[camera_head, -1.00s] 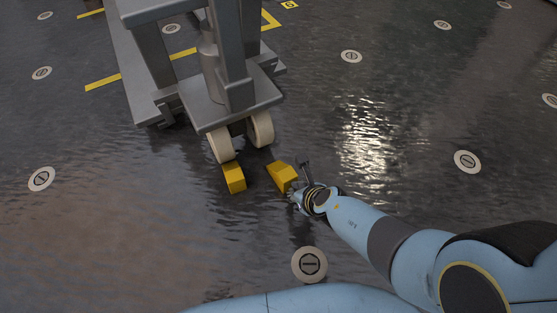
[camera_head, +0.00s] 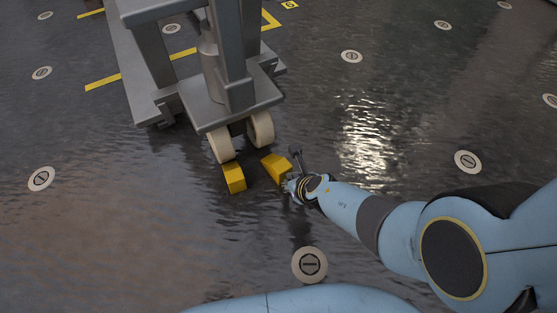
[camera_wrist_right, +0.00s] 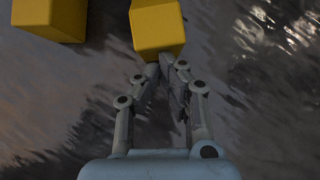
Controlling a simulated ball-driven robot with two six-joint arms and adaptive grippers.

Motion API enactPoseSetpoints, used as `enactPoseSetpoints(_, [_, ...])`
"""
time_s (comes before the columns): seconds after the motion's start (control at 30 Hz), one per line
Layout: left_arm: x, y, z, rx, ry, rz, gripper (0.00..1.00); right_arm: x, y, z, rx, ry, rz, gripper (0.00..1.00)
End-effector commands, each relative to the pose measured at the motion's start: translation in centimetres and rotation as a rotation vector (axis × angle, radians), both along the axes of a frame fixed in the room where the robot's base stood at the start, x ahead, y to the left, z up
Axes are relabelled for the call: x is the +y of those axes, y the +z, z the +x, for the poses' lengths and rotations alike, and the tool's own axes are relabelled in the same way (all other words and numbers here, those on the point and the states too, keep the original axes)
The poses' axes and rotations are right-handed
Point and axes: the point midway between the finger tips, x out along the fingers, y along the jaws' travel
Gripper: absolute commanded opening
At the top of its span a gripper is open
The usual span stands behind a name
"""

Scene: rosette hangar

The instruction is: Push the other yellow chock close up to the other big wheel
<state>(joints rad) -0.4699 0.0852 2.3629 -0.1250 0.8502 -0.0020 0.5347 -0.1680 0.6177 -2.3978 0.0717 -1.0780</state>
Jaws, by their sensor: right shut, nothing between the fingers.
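One yellow chock (camera_head: 234,177) sits close up at the left big wheel (camera_head: 221,146). The other yellow chock (camera_head: 275,166) lies on the floor in front of the right big wheel (camera_head: 261,129), a small gap apart from it and slightly turned. My right gripper (camera_head: 289,178) is just behind this chock on its near side. In the right wrist view its fingertips (camera_wrist_right: 167,62) are shut together at the chock's near face (camera_wrist_right: 159,45), touching or almost touching. The first chock (camera_wrist_right: 50,18) shows at the upper left there. My left gripper is not in view.
The wheels carry a grey metal stand (camera_head: 228,105) with posts and a base. Round floor discs (camera_head: 309,264) lie flat around it, and yellow lines (camera_head: 102,82) mark the floor.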

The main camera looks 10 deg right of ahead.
Motion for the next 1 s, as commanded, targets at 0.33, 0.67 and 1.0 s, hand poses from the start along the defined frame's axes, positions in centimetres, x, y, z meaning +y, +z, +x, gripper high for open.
enactPoseSetpoints(0.33, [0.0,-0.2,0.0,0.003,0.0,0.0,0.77,0.4,0.0,1.1,-0.001,-0.001,0.0,0.0])
enactPoseSetpoints(0.67, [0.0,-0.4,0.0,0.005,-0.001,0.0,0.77,0.6,0.0,2.0,-0.001,0.0,0.0,0.0])
enactPoseSetpoints(1.0, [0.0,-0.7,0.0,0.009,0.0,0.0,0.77,1.0,0.0,3.0,0.0,-0.001,0.001,0.0])
